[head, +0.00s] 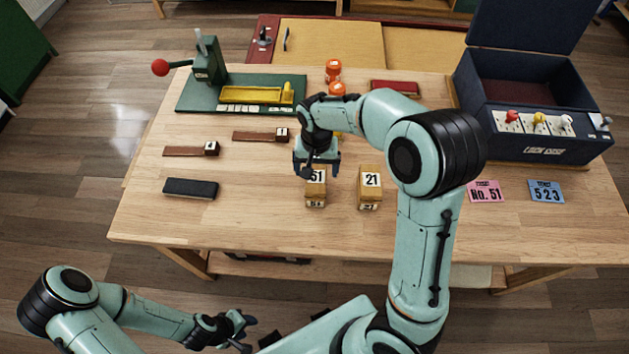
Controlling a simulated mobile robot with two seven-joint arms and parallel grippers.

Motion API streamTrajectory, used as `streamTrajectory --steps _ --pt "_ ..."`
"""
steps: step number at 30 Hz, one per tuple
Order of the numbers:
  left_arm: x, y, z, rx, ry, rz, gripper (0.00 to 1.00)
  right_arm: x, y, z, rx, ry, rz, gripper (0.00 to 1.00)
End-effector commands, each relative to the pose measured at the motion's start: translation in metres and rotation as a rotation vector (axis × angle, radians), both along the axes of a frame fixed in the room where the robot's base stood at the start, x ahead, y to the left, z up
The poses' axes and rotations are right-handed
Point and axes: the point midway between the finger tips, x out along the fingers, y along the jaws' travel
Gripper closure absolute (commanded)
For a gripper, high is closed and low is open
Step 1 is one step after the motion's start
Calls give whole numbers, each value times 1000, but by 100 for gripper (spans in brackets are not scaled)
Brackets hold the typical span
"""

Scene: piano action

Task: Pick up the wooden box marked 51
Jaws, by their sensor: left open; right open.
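The wooden box marked 51 (316,190) stands upright on the table, left of the box marked 21 (370,188). My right gripper (316,172) is open and over the top of the 51 box, with its fingers pointing down. Its fingers partly cover the box's top edge; I cannot tell whether they touch it. My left gripper (250,334) is open and empty, low in front of the table's near edge.
The table (270,225) is clear in front of the boxes. A black block (190,188) and two brown strips lie left. A green press (208,65), orange jars (333,70) and a red case (395,88) are behind. A blue lock case (540,135) and cards (485,191) are right.

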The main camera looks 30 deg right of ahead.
Motion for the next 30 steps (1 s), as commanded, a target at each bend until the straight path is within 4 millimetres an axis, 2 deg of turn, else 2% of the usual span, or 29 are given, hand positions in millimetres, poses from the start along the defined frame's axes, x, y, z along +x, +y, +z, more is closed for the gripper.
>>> streamTrajectory --steps 1,3,11,19,23,29,30 --pt "-1 0 -2 1 2 1 57 -2 0 -12 -1 6 -1 11" --pt "-2 0 -2 0 2 0 57 -1 -1 -23 -1 5 -2 11" --pt "-2 0 -3 1 2 1 57 -1 0 -42 0 1 -1 11" --pt "-1 0 -1 0 0 0 57 -3 0 -81 -1 3 -1 11" --pt "-1 0 -2 0 0 0 57 -3 0 -89 0 0 -1 11" --pt "-1 0 -2 0 0 0 57 -2 1 -89 0 -1 -1 11" --pt "-1 0 -2 0 0 0 57 -2 1 -89 0 -1 -1 20"
